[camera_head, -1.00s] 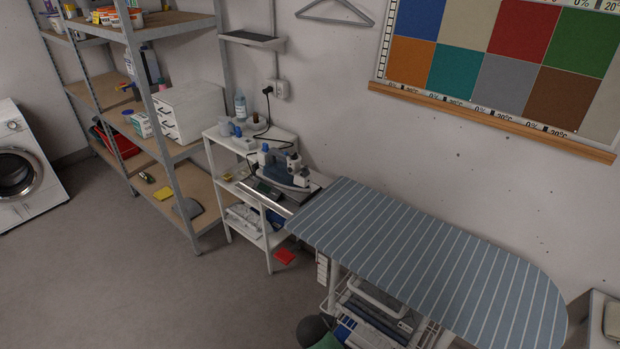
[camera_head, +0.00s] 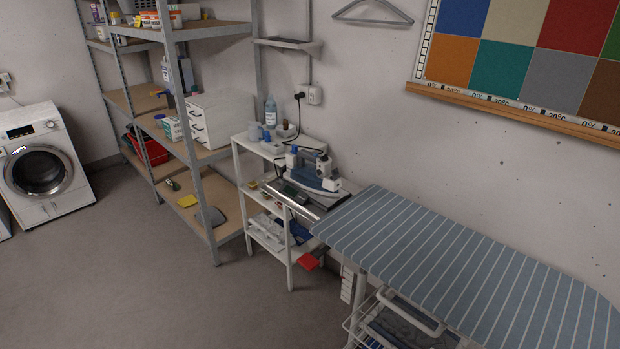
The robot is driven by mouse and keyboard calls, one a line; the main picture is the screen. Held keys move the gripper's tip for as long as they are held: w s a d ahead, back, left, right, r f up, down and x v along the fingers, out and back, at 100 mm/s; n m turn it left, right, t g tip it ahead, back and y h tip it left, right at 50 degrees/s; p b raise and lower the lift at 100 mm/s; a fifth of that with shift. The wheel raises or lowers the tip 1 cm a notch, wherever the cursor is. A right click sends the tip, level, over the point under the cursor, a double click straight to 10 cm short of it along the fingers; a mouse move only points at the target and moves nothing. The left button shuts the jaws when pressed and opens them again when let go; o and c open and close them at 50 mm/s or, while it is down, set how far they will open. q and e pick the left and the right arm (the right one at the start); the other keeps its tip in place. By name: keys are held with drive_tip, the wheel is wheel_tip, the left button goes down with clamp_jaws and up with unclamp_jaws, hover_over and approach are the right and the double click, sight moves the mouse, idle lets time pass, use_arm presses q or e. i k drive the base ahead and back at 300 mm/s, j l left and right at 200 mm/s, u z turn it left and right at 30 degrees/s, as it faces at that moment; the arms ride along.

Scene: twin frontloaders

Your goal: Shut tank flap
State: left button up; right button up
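No tank flap can be made out at this size. An iron on its steam station (camera_head: 316,174) stands on the small white trolley beside the ironing board. A white front-loading washing machine (camera_head: 45,165) stands at the far left, with its round door (camera_head: 38,171) apparently shut. Part of another white appliance shows at the left edge, too cut off to tell. Neither of my grippers is in view.
The striped ironing board (camera_head: 470,262) fills the lower right. The white trolley (camera_head: 290,262) and metal shelving (camera_head: 203,170) with boxes line the wall. A red object (camera_head: 308,262) is low by the trolley. Grey floor (camera_head: 130,285) is clear at lower left.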

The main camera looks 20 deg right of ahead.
sight(335, 174)
drive_tip(key=i+u, duration=0.3)
drive_tip(key=i, duration=0.3)
drive_tip(key=i+l+u, duration=0.1)
drive_tip(key=i+u, duration=0.25)
drive_tip(key=i, duration=0.3)
drive_tip(key=i+j, duration=0.15)
drive_tip(key=i, duration=0.75)
drive_tip(key=i+j+u, duration=0.1)
drive_tip(key=i, duration=0.8)
drive_tip(key=i+z, duration=0.3)
drive_tip(key=i, duration=0.25)
drive_tip(key=i+z, duration=0.35)
drive_tip(key=i, duration=0.2)
drive_tip(key=i+j+z, duration=0.3)
drive_tip(key=i, duration=0.2)
drive_tip(key=z, duration=2)
drive_tip(key=j, duration=0.05)
